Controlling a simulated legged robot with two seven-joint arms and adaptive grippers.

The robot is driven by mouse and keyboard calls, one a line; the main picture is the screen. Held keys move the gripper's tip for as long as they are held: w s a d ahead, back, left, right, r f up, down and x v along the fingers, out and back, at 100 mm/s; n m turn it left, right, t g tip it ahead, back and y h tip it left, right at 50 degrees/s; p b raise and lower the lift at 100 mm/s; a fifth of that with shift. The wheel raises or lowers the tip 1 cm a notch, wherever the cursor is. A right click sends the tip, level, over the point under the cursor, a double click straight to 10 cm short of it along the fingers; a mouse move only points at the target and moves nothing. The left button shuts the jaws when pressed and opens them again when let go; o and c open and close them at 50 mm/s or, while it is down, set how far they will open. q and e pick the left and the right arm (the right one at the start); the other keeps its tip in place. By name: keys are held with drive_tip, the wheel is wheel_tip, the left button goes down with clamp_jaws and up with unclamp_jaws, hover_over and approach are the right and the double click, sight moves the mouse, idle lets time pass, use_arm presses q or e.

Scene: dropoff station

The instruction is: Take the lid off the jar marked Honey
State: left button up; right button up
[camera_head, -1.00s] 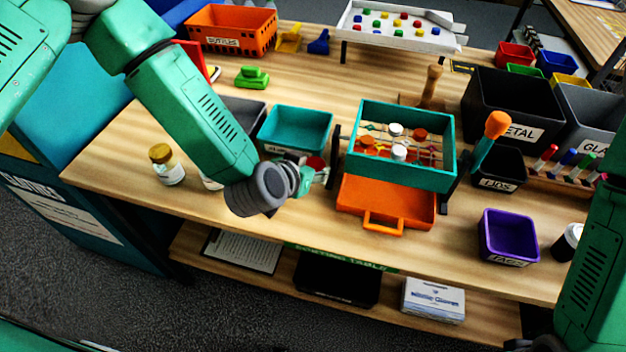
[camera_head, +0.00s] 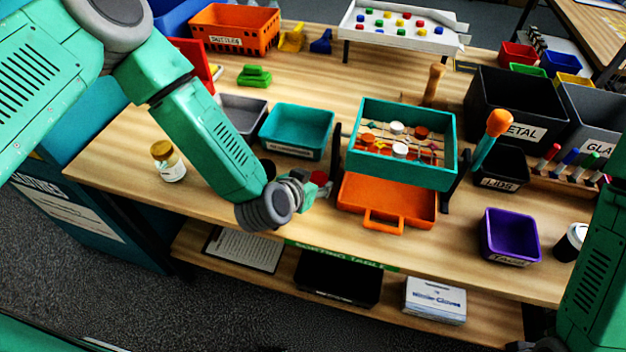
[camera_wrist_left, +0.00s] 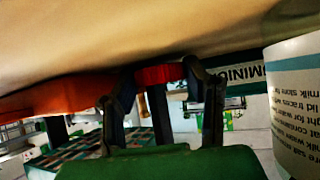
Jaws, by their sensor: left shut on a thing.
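My left gripper (camera_head: 312,190) is shut on a red lid (camera_head: 319,178), low over the front of the table. In the left wrist view, which looks upside down, the red lid (camera_wrist_left: 160,74) sits between the two fingers, close to the tabletop. A jar with a gold lid (camera_head: 167,161) stands upright at the table's left, well apart from the gripper; its label is too small to read. A white container with printed text (camera_wrist_left: 298,105) shows at the right of the wrist view. A dark round shape (camera_head: 268,168) shows behind my left forearm, mostly hidden. I cannot read Honey anywhere.
The orange tray (camera_head: 385,205) is just right of the gripper, under the teal-framed box (camera_head: 455,165). A teal bin (camera_head: 296,130) and a grey bin (camera_head: 243,115) stand behind. A black bin marked Lids (camera_head: 501,168) and a purple bin (camera_head: 509,236) are at the right.

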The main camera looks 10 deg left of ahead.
use_arm(q)
drive_tip(key=shift+s+d+f, duration=0.2)
drive_tip(key=shift+f, duration=0.05)
drive_tip(key=o, duration=0.9)
drive_tip(key=shift+o, duration=1)
drive_tip(key=shift+a+f, duration=0.15)
drive_tip(key=shift+f, duration=0.05)
drive_tip(key=shift+r, duration=0.1)
drive_tip(key=shift+r+p, duration=0.3)
drive_tip(key=shift+r, duration=0.05)
drive_tip(key=v, duration=1.1)
drive_tip(key=shift+w+r+b, duration=0.25)
drive_tip(key=shift+b, duration=0.1)
drive_tip(key=shift+s+a+r, duration=0.1)
drive_tip(key=shift+s+r, duration=0.3)
drive_tip(key=shift+s, duration=0.05)
